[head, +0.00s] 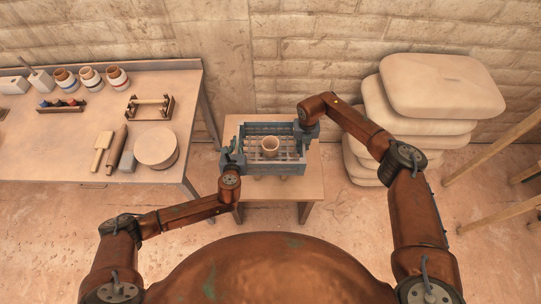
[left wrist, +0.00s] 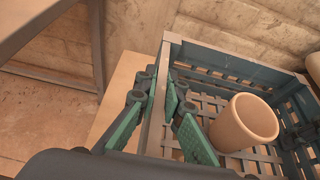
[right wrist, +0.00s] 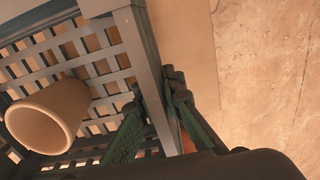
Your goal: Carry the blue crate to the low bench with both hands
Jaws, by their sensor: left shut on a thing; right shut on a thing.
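The blue crate (head: 262,168) is at the low bench (head: 313,184), over its top, in the head view. I cannot tell whether its base touches the bench. A tan clay pot (head: 270,146) stands upright inside the crate; it also shows in the left wrist view (left wrist: 245,124) and the right wrist view (right wrist: 48,115). My left gripper (head: 230,157) is shut on the crate's left wall, with its green pads on either side of the rim in the left wrist view (left wrist: 162,112). My right gripper (head: 308,127) is shut on the crate's right wall, also seen in the right wrist view (right wrist: 155,118).
A larger table (head: 75,165) at the left holds pots, a round block (head: 156,148), a small rack (head: 150,107) and tools. Stacked pale sacks (head: 440,85) stand to the right of the bench. A wooden frame (head: 500,145) is at the far right.

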